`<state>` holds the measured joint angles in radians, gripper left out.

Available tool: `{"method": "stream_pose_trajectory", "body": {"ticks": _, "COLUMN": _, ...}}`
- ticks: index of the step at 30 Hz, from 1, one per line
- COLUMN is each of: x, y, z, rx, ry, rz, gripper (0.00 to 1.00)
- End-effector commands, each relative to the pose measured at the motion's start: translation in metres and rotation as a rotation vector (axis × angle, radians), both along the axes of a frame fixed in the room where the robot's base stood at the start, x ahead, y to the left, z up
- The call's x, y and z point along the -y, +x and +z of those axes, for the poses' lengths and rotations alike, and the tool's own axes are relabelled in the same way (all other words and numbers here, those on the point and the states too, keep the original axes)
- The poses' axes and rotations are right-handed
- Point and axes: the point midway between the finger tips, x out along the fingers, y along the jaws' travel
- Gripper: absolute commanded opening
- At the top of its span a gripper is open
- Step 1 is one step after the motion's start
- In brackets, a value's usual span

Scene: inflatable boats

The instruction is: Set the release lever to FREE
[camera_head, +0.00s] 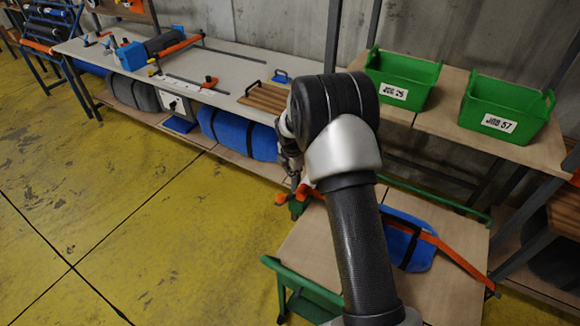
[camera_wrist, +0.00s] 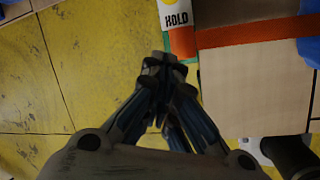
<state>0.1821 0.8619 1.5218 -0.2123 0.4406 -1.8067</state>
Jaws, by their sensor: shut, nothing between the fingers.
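My gripper (camera_wrist: 164,72) is shut and empty in the wrist view, its fingertips just below a small plate (camera_wrist: 180,30) that has a white part marked HOLD and an orange-red part. In the head view my gripper (camera_head: 293,172) points down over the left edge of a low wooden bench. Orange and green parts of a fitting (camera_head: 297,207) show right under it there. I cannot make out the release lever's handle or its setting; my gripper and arm hide part of this area. No FREE mark shows.
An orange strap (camera_head: 440,246) crosses a blue roll (camera_head: 408,240) on the bench top (camera_head: 440,290); the strap also shows in the wrist view (camera_wrist: 250,33). Green rails edge the bench. Green JOB 25 (camera_head: 402,78) and JOB 57 (camera_head: 506,109) crates stand behind. Yellow floor left is clear.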

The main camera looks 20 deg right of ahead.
Motion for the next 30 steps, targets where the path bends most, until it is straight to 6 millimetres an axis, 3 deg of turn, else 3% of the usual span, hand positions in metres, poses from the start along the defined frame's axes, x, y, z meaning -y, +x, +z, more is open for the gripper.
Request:
{"method": "stream_pose_trajectory", "body": {"ticks": 17, "x": 0.003, "y": 0.004, "z": -0.017, "rx": -0.006, "ry": -0.009, "rz": 0.026, "gripper": 0.00}}
{"method": "stream_pose_trajectory", "body": {"ticks": 30, "x": 0.016, "y": 0.029, "z": -0.102, "rx": -0.007, "ry": -0.007, "rz": 0.024, "gripper": 0.00}}
